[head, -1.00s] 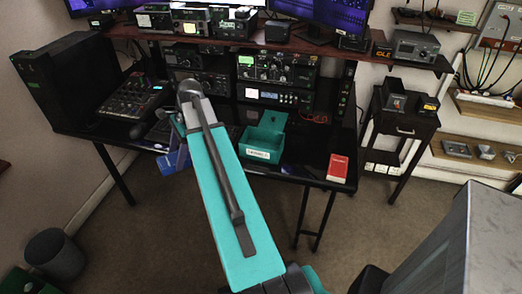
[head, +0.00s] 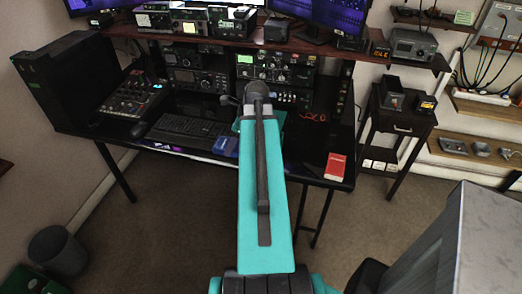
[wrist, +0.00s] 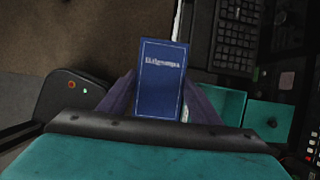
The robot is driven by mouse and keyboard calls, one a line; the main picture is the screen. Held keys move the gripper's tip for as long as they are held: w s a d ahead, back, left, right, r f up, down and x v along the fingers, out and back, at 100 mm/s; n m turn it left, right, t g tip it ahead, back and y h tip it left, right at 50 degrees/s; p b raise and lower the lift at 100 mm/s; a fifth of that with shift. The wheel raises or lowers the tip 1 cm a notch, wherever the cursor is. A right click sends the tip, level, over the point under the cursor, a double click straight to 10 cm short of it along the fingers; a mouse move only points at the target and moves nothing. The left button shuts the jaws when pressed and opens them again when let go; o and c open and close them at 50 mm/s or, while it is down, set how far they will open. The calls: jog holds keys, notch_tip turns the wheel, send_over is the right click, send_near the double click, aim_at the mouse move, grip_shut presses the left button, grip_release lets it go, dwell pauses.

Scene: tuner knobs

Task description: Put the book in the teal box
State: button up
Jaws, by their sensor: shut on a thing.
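A blue book (wrist: 160,80) with white lettering is held in my gripper (wrist: 158,98), upright in the wrist view. In the head view the blue book (head: 226,146) shows just left of my arm, near the desk's front edge. The open teal box (wrist: 226,104) lies right of the held book in the wrist view, with its flap (wrist: 268,118) to the right. In the head view my arm hides most of the teal box (head: 279,118).
A red book (head: 336,167) lies at the right front of the black desk. A keyboard (head: 182,130) and a mixer (head: 135,95) lie to the left. Radios (head: 270,67) stand at the back under a shelf. Desk around the red book is clear.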

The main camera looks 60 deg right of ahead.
jog(key=s+d+p, duration=0.1)
jog(key=d+p, duration=0.1)
jog(key=d, duration=0.5)
jog(key=s+d+f+p, duration=0.1)
jog(key=s+d+p, duration=0.1)
jog(key=d, duration=0.6)
jog(key=shift+s+d+f, duration=0.25)
jog(key=shift+d, duration=0.05)
jog(key=shift+f, duration=0.1)
notch_tip(320, 180, down, 3)
jog(key=shift+f+p, duration=0.2)
jog(key=shift+p, duration=0.8)
jog(key=shift+f, duration=0.55)
jog(key=o, duration=1)
jog(key=shift+c, duration=0.2)
